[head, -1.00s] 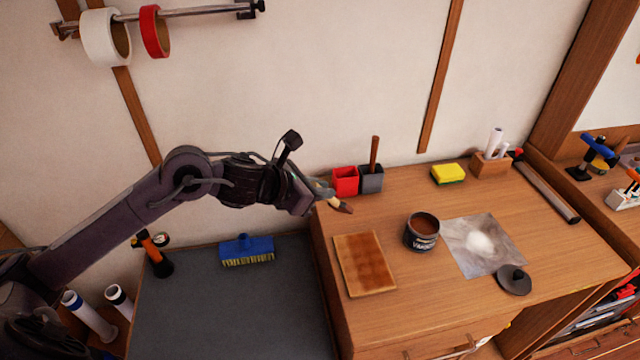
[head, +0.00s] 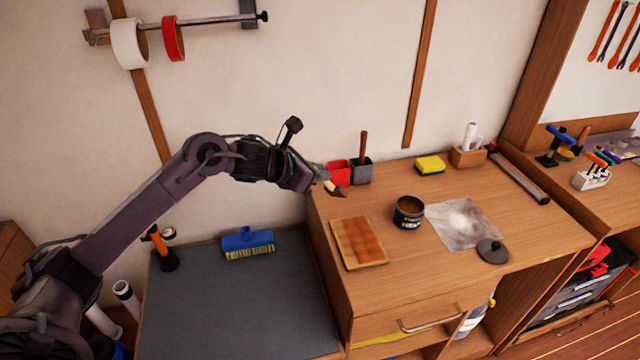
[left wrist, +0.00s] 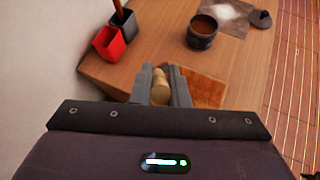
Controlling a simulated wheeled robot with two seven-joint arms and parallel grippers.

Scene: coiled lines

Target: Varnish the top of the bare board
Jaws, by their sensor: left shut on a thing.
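The board (head: 358,243) lies flat near the desk's left edge, its top patchy with lighter tan and redder brown areas. It shows partly in the left wrist view (left wrist: 206,88), behind my fingers. My left gripper (head: 316,182) is shut on a brush (head: 335,188) with dark-tipped bristles. The brush is in the air above the desk's left edge, behind the board and apart from it. Its pale handle shows between the fingers in the left wrist view (left wrist: 160,93). The open varnish can (head: 408,213), brown inside, stands right of the board. My right gripper is out of view.
A red cup (head: 339,173) and a grey cup (head: 361,172) holding a stick stand behind the board, near the brush. A grey sheet (head: 465,224), a dark lid (head: 492,251) and a yellow sponge (head: 430,165) lie further right. A blue brush (head: 248,242) rests on the lower grey surface.

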